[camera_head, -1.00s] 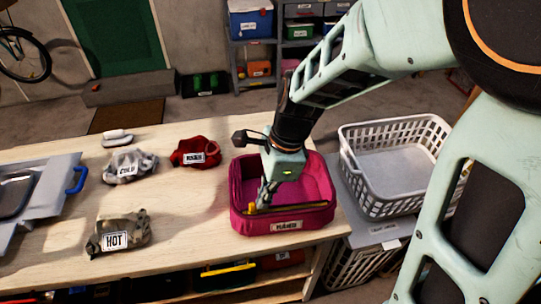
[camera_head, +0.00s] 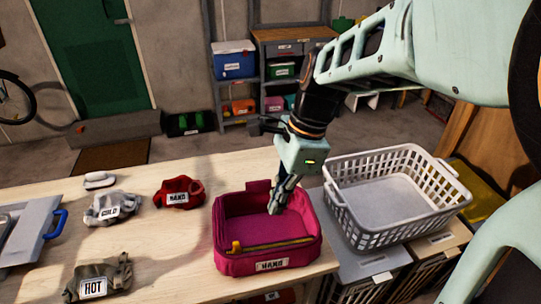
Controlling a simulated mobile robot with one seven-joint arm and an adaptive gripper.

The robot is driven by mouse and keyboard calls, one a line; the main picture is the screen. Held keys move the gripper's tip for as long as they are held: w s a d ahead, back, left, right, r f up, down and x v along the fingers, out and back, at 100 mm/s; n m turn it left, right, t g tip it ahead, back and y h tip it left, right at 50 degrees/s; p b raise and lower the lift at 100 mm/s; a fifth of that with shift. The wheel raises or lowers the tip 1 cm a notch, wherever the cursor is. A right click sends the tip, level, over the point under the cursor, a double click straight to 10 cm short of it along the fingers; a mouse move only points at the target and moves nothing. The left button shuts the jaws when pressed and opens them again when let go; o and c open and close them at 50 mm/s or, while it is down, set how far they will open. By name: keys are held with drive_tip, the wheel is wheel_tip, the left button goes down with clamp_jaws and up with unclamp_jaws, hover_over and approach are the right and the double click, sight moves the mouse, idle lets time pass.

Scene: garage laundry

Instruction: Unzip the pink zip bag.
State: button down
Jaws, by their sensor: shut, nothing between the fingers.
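The pink zip bag (camera_head: 268,264) stands on the right end of the wooden table, with a white label on its front. Its top is open and its pink inside shows. A yellow zip line runs along the front rim, and a yellow pull (camera_head: 236,246) sits at the front left corner. My gripper (camera_head: 273,210) points down over the bag's right part, apart from the yellow pull. Its fingers are shut with nothing seen between them. Whether the fingertips touch the bag's inside I cannot tell.
A white laundry basket (camera_head: 395,195) stands right of the bag. Left on the table (camera_head: 165,235) are a red bundle (camera_head: 180,192), a grey bundle labelled COLD (camera_head: 112,208), a camouflage bundle labelled HOT (camera_head: 98,280) and a grey board (camera_head: 25,240). The table between them is clear.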

sight(237, 247)
drive_tip(key=shift+m+y, duration=0.3)
drive_tip(key=shift+y, duration=0.4)
drive_tip(key=b+x, duration=0.2)
drive_tip(key=x, duration=0.1)
drive_tip(key=d+b+x, duration=0.1)
drive_tip(key=b+x, duration=0.1)
drive_tip(key=x, duration=0.2)
drive_tip(key=b+x, duration=0.2)
drive_tip(key=x, duration=0.1)
drive_tip(key=shift+s+d+f, duration=0.2)
drive_tip(key=shift+d+f, duration=0.05)
drive_tip(key=shift+f, duration=0.3)
drive_tip(key=a, duration=0.2)
drive_tip(key=shift+s+a+r, duration=0.25)
drive_tip(key=shift+r, duration=0.05)
drive_tip(key=shift+s+a, duration=0.15)
drive_tip(key=shift+a, duration=0.45)
drive_tip(key=shift+a, duration=0.1)
